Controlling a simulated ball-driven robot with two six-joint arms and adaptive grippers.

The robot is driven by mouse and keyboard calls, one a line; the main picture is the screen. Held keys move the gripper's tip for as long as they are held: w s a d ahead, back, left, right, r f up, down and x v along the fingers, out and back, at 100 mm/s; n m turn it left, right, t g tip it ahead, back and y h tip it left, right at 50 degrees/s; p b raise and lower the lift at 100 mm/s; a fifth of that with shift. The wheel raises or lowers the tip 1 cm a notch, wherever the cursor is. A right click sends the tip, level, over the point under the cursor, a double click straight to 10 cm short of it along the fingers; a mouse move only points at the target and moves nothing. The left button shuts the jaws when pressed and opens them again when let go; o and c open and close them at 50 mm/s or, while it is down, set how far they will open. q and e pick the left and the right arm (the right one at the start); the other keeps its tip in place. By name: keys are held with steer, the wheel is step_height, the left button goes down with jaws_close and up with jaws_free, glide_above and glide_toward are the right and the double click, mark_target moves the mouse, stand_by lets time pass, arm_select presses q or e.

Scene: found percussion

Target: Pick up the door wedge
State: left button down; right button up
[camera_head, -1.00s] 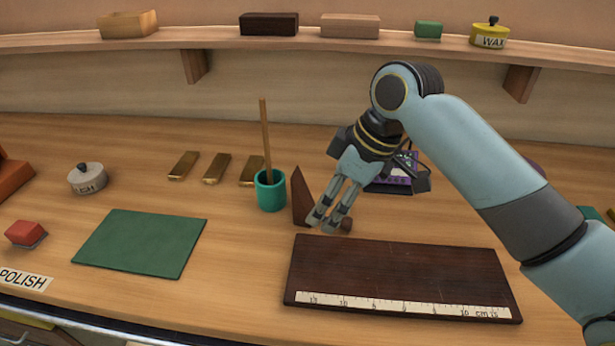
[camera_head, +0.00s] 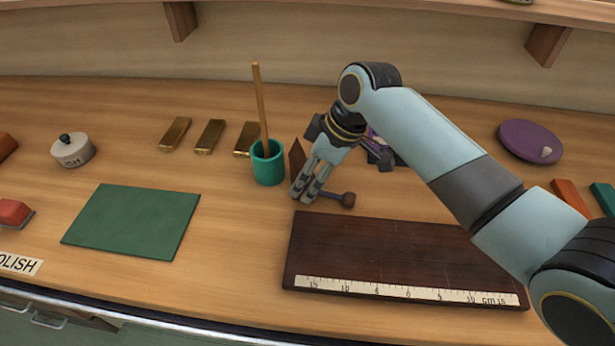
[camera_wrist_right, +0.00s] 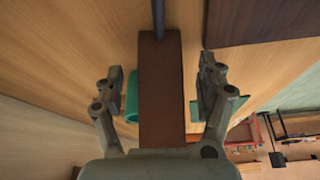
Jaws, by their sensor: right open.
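The door wedge (camera_head: 297,154) is a dark brown, upright piece just right of the teal cup (camera_head: 268,164) in the head view, partly hidden by my right gripper. In the right wrist view the wedge (camera_wrist_right: 161,92) is a long brown strip between the two open fingers, with a gap on each side. My right gripper (camera_head: 302,192) points down at the wedge and is open; it also shows in the right wrist view (camera_wrist_right: 162,90). I cannot tell how far the fingertips reach down beside it. My left gripper is not in view.
A small dark mallet-like thing (camera_head: 347,199) lies right beside the fingers. A stick (camera_head: 260,102) stands in the teal cup. A dark board with a ruler (camera_head: 390,254) lies in front. A green mat (camera_head: 132,219) and brass bars (camera_head: 210,136) are to the left.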

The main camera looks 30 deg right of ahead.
steer(key=shift+x, duration=1.05)
steer(key=shift+f, duration=0.1)
steer(key=shift+c, duration=0.2)
steer(key=c, duration=1.4)
